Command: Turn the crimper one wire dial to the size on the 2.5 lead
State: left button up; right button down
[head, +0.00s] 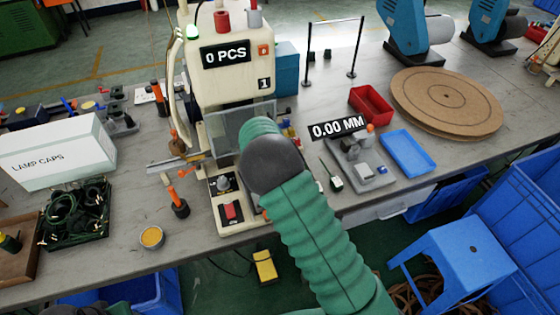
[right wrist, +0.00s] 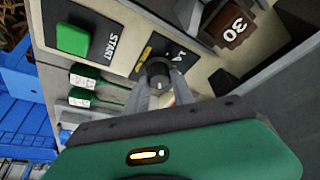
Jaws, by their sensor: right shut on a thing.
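The crimper (head: 232,85) stands on the bench with a "0 PCS" display. In the right wrist view, a round dark dial (right wrist: 158,72) sits on a black plate (right wrist: 147,50) with a yellow mark and figures resembling "14"; any decimal point is unclear. My right gripper (right wrist: 160,85) is shut on this dial, a finger on either side. In the head view my green right arm hides the gripper and dial. Two green leads with white tags (right wrist: 83,78) lie beside the crimper in the wrist view; I cannot read their sizes. My left gripper is not in view.
A green START button (right wrist: 73,39) and a brown block marked "30" (right wrist: 230,22) are near the dial. A gauge reading "0.00 MM" (head: 338,129), a red bin (head: 371,104) and a blue tray (head: 407,153) stand right of the crimper. A lamp caps box (head: 58,150) is left.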

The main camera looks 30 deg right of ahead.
jog(key=shift+a+f, duration=0.1)
dwell(0.3)
jog(key=c, duration=1.1)
grip_release()
jog(key=v, duration=0.8)
jog(key=p+v, duration=0.1)
jog(key=v, duration=0.7)
jog(key=shift+w+r, duration=0.15)
jog(key=shift+r, duration=0.25)
jog(key=s+a+f+n+y, duration=0.1)
jog(key=s+a+f+n, duration=0.1)
jog(key=s, duration=0.5)
jog(key=s+a+f+n+y+p, duration=0.1)
jog(key=s+a+f+n, duration=0.1)
jog(key=s+a+n, duration=0.3)
jog(key=s+a+f+n+y+p, duration=0.1)
jog(key=s+a+n, duration=0.3)
jog(key=s, duration=0.5)
jog(key=shift+s+f+n+y, duration=0.25)
jog(key=shift+f+n+y, duration=0.25)
jog(key=shift+f, duration=0.2)
